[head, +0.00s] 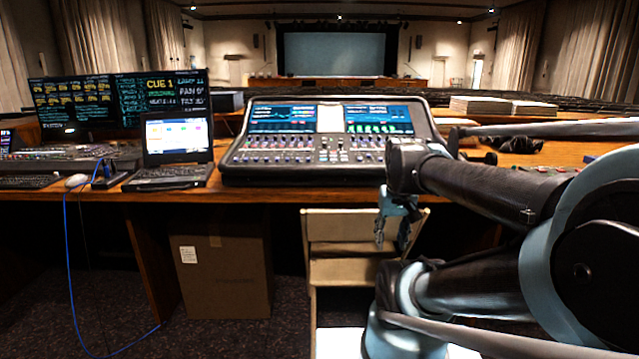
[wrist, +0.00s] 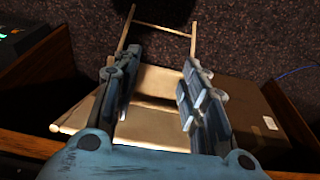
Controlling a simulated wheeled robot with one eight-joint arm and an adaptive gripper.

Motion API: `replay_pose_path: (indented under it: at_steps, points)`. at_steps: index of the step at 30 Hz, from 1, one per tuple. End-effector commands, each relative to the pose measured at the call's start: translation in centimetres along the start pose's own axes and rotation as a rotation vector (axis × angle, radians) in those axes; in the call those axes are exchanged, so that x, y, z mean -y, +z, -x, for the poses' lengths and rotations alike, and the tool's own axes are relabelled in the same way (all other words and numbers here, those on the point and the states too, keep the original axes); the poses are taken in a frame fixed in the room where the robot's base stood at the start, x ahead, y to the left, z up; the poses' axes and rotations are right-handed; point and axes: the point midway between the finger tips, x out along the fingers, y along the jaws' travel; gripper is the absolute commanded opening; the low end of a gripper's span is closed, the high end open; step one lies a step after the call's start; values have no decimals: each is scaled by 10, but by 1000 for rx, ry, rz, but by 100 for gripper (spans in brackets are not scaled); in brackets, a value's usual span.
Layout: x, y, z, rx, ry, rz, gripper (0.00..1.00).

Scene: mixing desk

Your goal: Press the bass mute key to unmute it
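The mixing console (head: 325,172) stands on the wooden desk in the head view, with lit screens along its back and rows of small faders and keys in front. The bass mute key is too small to tell apart from the other keys. My gripper (head: 391,240) hangs below the desk's front edge, in front of the light wooden chair and to the right of and below the console. It is apart from the console. In the wrist view my gripper (wrist: 156,100) points down over the chair, its two fingers spread wide with nothing between them.
The light wooden chair (head: 333,246) stands right behind my gripper. A cardboard box (head: 222,275) is under the desk (head: 290,195). A laptop (head: 178,150), mouse (head: 76,181) and blue cable (head: 70,260) are at the left. Paper stacks (head: 490,106) lie at the back right.

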Motion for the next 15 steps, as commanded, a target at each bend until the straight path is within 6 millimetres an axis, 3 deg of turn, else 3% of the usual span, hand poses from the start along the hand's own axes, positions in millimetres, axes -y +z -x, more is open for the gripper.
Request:
replay_pose_path:
  at_steps: [3,6,15]
  points:
    - [1,27,-26,0,0,1,40]
    - [2,40,-39,0,0,1,40]
    - [2,48,-47,0,0,1,40]
